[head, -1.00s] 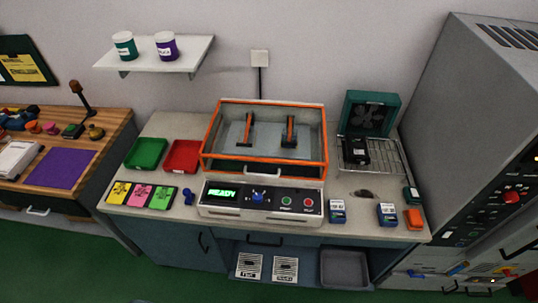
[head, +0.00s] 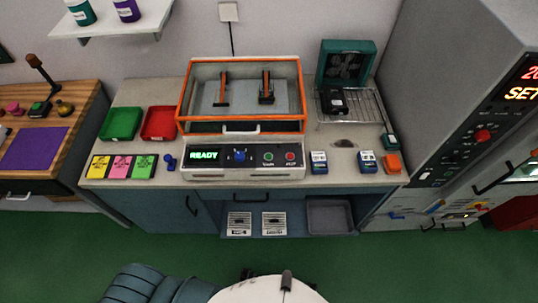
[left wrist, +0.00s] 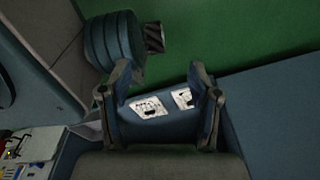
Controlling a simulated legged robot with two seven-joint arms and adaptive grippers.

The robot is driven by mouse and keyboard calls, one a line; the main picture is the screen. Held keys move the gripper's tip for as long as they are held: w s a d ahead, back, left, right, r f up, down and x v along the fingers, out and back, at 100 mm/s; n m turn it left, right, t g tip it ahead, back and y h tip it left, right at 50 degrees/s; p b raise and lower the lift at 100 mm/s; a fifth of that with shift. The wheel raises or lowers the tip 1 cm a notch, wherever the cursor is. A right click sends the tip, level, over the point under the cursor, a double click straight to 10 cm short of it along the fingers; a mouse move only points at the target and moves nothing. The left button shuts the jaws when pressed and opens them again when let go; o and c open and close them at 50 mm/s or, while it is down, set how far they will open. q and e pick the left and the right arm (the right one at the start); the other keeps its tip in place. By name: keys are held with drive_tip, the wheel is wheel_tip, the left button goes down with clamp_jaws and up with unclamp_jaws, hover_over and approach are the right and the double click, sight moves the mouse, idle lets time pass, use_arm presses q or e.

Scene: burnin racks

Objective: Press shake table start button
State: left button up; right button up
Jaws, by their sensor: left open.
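The shake table (head: 250,175) stands on the bench, with an orange-rimmed tray above its front control panel. Its display (head: 204,155) reads READY in green. A blue knob (head: 240,155) sits beside the display. The green start button (head: 268,156) is right of the knob, and the red stop button (head: 290,156) is right of that. My left gripper (left wrist: 162,82) is open and empty in the left wrist view, with two white labelled plates beyond its fingers and no button in sight there. I cannot make out my left gripper in the head view. My right gripper is not in view.
Blue boxes (head: 318,162) and an orange block (head: 393,163) sit right of the panel. Green (head: 121,123) and red trays (head: 159,123) and coloured cards (head: 122,167) lie left. A tall grey cabinet (head: 430,80) borders the right. Green floor (head: 400,265) is clear in front.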

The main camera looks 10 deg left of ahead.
use_arm(q)
clamp_jaws()
idle(1.2)
